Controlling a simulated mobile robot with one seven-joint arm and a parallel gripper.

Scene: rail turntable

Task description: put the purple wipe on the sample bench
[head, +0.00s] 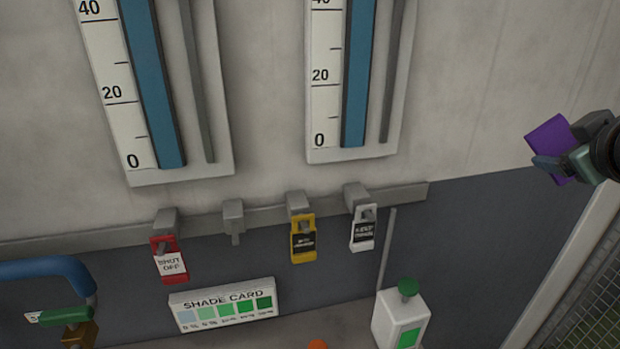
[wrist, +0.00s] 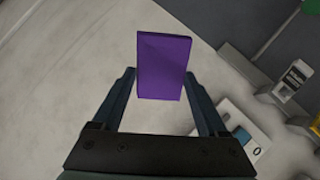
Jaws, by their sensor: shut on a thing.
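The purple wipe (head: 549,135) is a flat purple rectangle at the right of the head view, held up in front of the wall. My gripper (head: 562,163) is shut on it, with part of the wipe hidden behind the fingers. In the wrist view the wipe (wrist: 162,68) stands out between the two fingers of my gripper (wrist: 162,85). I cannot make out the sample bench for certain. A grey surface (head: 275,328) shows at the bottom of the head view, under the shade card.
Red (head: 169,260), yellow (head: 303,240) and white (head: 363,230) tags hang on a wall rail. Below are a shade card (head: 222,304), a white bottle with a green cap (head: 401,318), and a blue handle (head: 45,268). Two gauges (head: 355,80) are above. Mesh (head: 590,300) stands at right.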

